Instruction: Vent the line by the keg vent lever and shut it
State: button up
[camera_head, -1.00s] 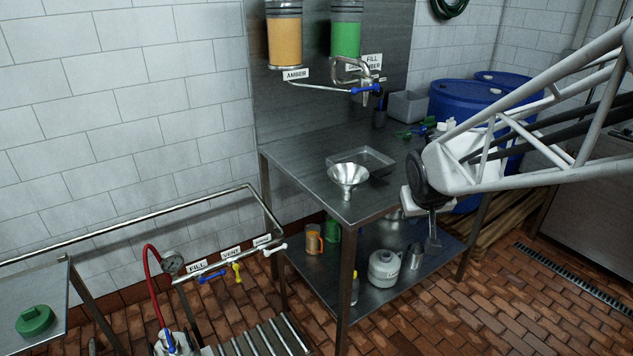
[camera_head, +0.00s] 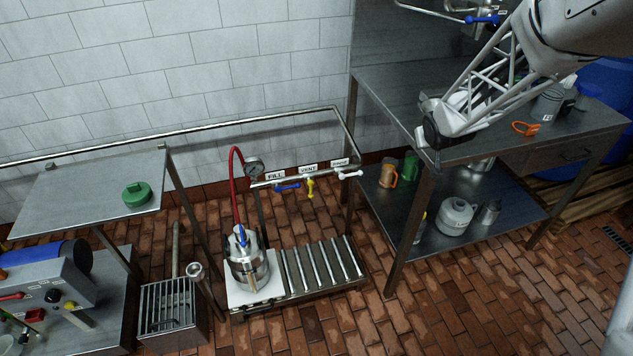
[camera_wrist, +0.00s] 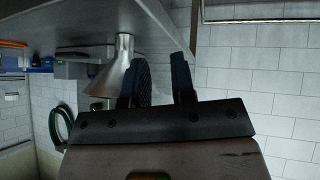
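The vent lever (camera_head: 310,187) is yellow and hangs downward below the VENT label (camera_head: 308,168), on the pipe rail in front of the wall. A blue lever (camera_head: 287,187) under the FILL label is to its left, and a white lever (camera_head: 349,174) is to its right. A steel keg (camera_head: 247,268) with a blue-handled coupler stands left of them, joined by a red hose to a gauge (camera_head: 254,166). My gripper (camera_wrist: 162,72) is open and empty in the wrist view, its two dark fingers apart. In the head view it is right of the levers, at the steel table, fingertips unclear.
The steel table (camera_head: 398,95) with a lower shelf of mugs and a canister stands to the right. A metal funnel (camera_wrist: 118,72) is close to my fingers in the wrist view. Rollers (camera_head: 318,268) lie below the levers. A side table (camera_head: 90,190) holds a green lid.

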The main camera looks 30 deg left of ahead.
jog(key=w+a+f+n+y, duration=0.2)
jog(key=w+a+f+y, duration=0.25)
jog(key=a+f, duration=0.6)
jog(key=w+a+f+n+y, duration=0.3)
jog(key=w+a+f, duration=0.2)
jog(key=a+f, duration=0.55)
jog(key=s+a+f+n+g+y, duration=0.1)
jog(key=s+a+f+y, duration=0.15)
jog(key=a+f, duration=0.65)
jog(key=n+g+y, duration=0.2)
jog(key=g+y, duration=0.2)
send_near(311, 194)
notch_tip(311, 194, up, 3)
jog(key=a, duration=0.3)
jog(key=shift+w+d+r, duration=0.15)
jog(key=shift+w+d, duration=0.05)
jog(key=shift+w, duration=0.15)
jog(key=shift+w+a, duration=0.25)
jog(key=shift+a, duration=1.05)
jog(key=shift+w+a, duration=0.3)
jog(key=shift+a, duration=1)
jog(key=shift+w+a, duration=0.25)
jog(key=shift+a, duration=1)
jog(key=shift+c, duration=0.5)
